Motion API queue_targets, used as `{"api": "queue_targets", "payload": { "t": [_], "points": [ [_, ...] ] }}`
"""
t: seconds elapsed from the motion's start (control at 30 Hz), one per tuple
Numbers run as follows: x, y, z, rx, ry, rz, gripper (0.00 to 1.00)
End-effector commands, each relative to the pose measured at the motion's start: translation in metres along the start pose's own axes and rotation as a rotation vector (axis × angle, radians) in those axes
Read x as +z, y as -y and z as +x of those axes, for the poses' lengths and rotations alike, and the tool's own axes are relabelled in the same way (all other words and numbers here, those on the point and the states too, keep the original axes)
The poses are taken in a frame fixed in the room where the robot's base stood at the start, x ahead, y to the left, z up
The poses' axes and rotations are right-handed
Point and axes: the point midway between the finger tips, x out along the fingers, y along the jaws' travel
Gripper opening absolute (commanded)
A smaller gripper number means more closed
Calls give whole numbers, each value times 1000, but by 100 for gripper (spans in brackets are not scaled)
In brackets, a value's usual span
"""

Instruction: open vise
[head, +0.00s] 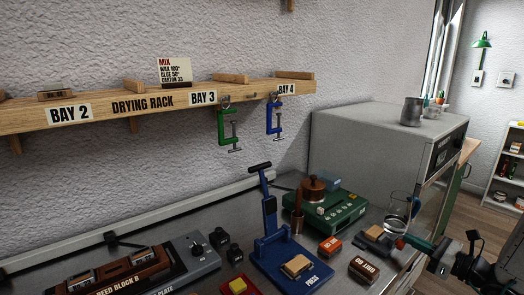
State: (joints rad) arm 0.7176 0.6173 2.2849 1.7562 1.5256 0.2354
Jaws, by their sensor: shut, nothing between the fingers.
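My gripper (436,262) is at the lower right, dark and small in view. It is shut with nothing in it, beside the bench's right end. I cannot make out anything that is clearly a vise. A blue press (272,243) stands on the bench, its lever upright with a black handle, and a tan block lies on its base. A green C-clamp (222,128) and a blue C-clamp (269,118) hang from the drying rack's front edge. A red and teal item (404,241) shows just left of my gripper; I cannot tell what it is.
The drying rack (130,105) runs along the wall above the bench. A green device (325,212), a grey oven-like box (350,140), small orange and dark boxes (363,269) and a reed block fixture (120,272) crowd the bench. A glass vessel (397,207) stands near my gripper.

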Motion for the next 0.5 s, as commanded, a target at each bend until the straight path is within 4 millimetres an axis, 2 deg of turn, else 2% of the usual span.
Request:
{"api": "queue_targets", "payload": {
  "t": [0.5],
  "points": [
    [1, -14, 0, 0, 0, 0, 0]
  ]
}}
